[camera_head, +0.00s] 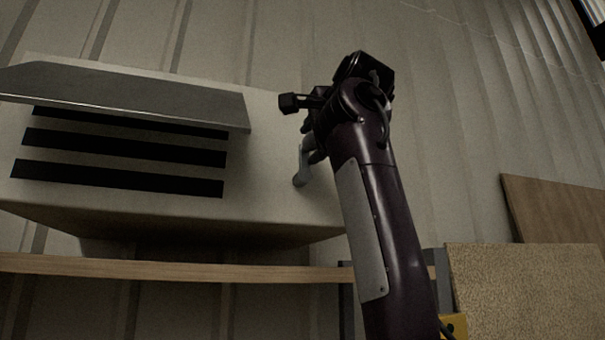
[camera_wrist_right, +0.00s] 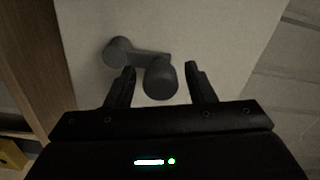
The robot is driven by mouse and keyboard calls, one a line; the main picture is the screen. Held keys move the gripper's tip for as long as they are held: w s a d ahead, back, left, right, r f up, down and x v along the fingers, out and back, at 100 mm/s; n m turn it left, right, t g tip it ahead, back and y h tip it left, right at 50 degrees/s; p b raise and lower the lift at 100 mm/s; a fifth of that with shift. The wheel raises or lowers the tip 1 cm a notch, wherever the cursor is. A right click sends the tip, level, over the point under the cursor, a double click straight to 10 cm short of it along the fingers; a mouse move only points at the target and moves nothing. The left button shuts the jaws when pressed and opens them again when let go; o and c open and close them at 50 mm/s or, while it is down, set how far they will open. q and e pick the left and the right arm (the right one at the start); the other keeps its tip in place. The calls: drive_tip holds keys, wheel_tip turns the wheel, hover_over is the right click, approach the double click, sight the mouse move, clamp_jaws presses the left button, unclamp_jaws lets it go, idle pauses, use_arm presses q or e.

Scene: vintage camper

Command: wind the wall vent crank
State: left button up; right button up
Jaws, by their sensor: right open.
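The wall vent (camera_head: 270,120) is a pale box with dark slots and a grey flap (camera_head: 130,95) tilted out over them. Its grey crank (camera_head: 302,168) is on the right part of the front face, partly hidden behind my right arm in the head view. In the right wrist view the crank arm (camera_wrist_right: 145,57) runs from a round hub at upper left to a dark knob (camera_wrist_right: 160,80). My right gripper (camera_wrist_right: 160,72) is open, with one finger on each side of the knob. A gap shows between the knob and the right finger. My left gripper is not in view.
A wooden shelf edge (camera_head: 180,267) runs below the vent. Wood panels (camera_head: 525,290) stand at the lower right, and a yellow item (camera_head: 453,326) sits low beside my arm. The ribbed wall (camera_head: 450,120) right of the vent is bare.

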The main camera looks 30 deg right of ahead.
drive_tip(key=shift+b+v, duration=0.8)
drive_tip(key=shift+v, duration=1.65)
drive_tip(key=shift+d, duration=0.1)
drive_tip(key=b+v, duration=0.3)
drive_tip(key=v, duration=0.5)
drive_tip(key=shift+w+d+f, duration=0.1)
drive_tip(key=shift+w, duration=0.05)
